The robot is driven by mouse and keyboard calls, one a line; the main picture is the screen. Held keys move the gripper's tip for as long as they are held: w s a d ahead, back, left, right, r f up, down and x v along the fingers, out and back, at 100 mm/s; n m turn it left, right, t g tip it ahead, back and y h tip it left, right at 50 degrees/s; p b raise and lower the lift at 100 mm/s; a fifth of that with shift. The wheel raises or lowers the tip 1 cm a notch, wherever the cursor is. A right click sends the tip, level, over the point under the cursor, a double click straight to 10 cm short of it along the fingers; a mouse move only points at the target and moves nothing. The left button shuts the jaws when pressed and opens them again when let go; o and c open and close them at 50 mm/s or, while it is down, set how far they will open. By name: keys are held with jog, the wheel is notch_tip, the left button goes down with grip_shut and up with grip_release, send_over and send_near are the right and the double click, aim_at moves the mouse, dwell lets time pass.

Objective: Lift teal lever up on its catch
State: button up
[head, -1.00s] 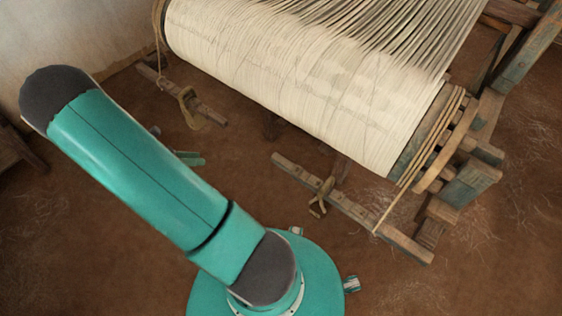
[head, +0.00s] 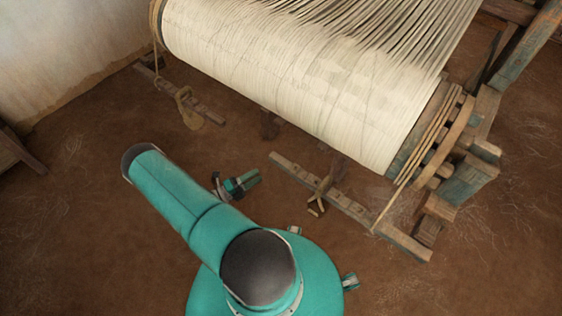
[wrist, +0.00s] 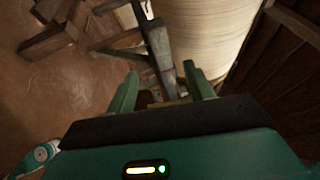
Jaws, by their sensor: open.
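I cannot pick out a teal lever with certainty. In the head view, a worn blue-green wooden piece (head: 468,182) sticks out at the right end of the loom's cloth roll, beside a wooden wheel (head: 448,135). No catch can be made out. My gripper (wrist: 160,70) is open and empty in the wrist view, its two teal fingers pointing toward a dark wooden post (wrist: 159,45) and the pale roll behind. In the head view a small part of my gripper (head: 243,182) shows past my arm, left of the loom's low beam and apart from the blue-green piece.
The pale cloth roll (head: 290,75) spans the loom's front. A low wooden beam (head: 345,203) with a tied rope lies before it. Another foot beam (head: 205,110) stands at left.

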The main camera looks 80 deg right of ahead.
aim_at(281, 162)
jog(key=x, duration=1.2)
jog(key=shift+r, duration=0.1)
